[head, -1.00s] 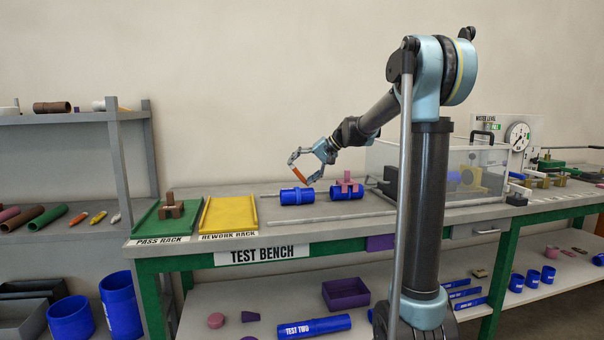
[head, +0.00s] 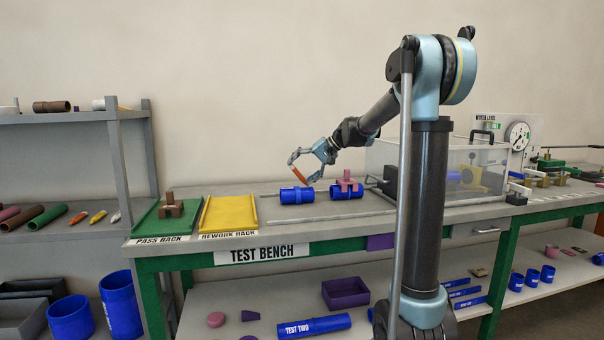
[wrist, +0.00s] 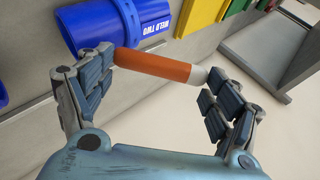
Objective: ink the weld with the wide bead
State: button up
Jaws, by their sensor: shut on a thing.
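My gripper (head: 303,170) is shut on an orange marker (wrist: 155,66) with a pale end, which lies slanted between the fingers in the wrist view. In the head view the marker (head: 299,175) is just above the left blue pipe (head: 297,196) on the bench; I cannot tell whether it touches. A blue pipe lettered WELD TWO (wrist: 108,22), with a raised band around it, lies beyond the left finger in the wrist view. A second blue pipe (head: 346,193) lies to the right, with a pink piece (head: 347,183) on it. Bead widths are too small to tell.
A yellow rework rack (head: 230,214) and a green pass rack (head: 166,222) holding a brown piece (head: 171,206) stand left on the bench. A clear-walled box (head: 420,160) stands to the right. A grey rod (head: 318,218) lies along the bench front.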

jog(key=shift+w+d, duration=0.15)
jog(key=shift+d, duration=0.35)
jog(key=shift+s+a, duration=0.15)
jog(key=shift+a, duration=0.4)
jog(key=shift+s+a, duration=0.15)
jog(key=shift+a, duration=0.35)
dwell(2.7)
jog(key=shift+w+d, duration=0.15)
jog(key=shift+d, duration=0.35)
jog(key=shift+w+d, duration=0.15)
jog(key=shift+d, duration=0.35)
jog(key=shift+s+a, duration=0.3)
jog(key=shift+a, duration=0.65)
dwell(0.5)
jog(key=shift+w+d, duration=0.15)
jog(key=shift+d, duration=0.35)
jog(key=shift+r, duration=0.15)
